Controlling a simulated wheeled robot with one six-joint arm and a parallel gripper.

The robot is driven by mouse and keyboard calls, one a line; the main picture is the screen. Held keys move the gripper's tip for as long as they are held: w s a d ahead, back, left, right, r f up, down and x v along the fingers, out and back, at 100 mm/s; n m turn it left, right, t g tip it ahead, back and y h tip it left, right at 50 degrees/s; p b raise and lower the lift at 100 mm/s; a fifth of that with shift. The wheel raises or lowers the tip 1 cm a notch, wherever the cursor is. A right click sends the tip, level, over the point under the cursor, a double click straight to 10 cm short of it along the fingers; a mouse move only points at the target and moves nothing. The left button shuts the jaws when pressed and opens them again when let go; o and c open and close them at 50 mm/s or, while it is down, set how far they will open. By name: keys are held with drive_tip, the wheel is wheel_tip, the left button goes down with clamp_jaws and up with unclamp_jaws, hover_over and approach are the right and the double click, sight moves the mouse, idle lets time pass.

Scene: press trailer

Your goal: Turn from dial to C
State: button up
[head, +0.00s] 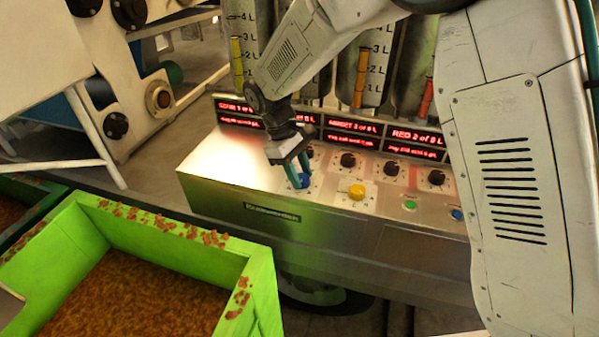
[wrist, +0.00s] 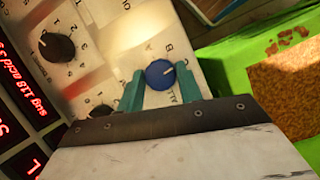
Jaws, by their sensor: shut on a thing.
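A blue dial (head: 305,181) sits at the left of the metal control panel's sloped top. It also shows in the wrist view (wrist: 160,73), with a pale pointer mark and small letters around it, one of them resembling a B. My gripper (head: 298,173) reaches down from above, its teal fingers on either side of the blue dial, shut on it. In the wrist view my gripper (wrist: 160,86) has one finger on each side of the dial. The dial's name label is too small or partly hidden to read, and I cannot tell which letter it points to.
A yellow dial (head: 357,191) is just right of the blue one. Black knobs (head: 391,168) line the row behind, under red displays (head: 352,133). A green button (head: 410,205) is further right. A green crate (head: 262,290) stands in front at left. Clear tubes (head: 378,60) rise behind.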

drive_tip(key=shift+m, duration=0.6)
drive_tip(key=shift+y, duration=0.3)
drive_tip(key=o, duration=1)
drive_tip(key=v, duration=0.8)
drive_tip(key=shift+w+f, duration=0.1)
drive_tip(key=shift+w, duration=0.05)
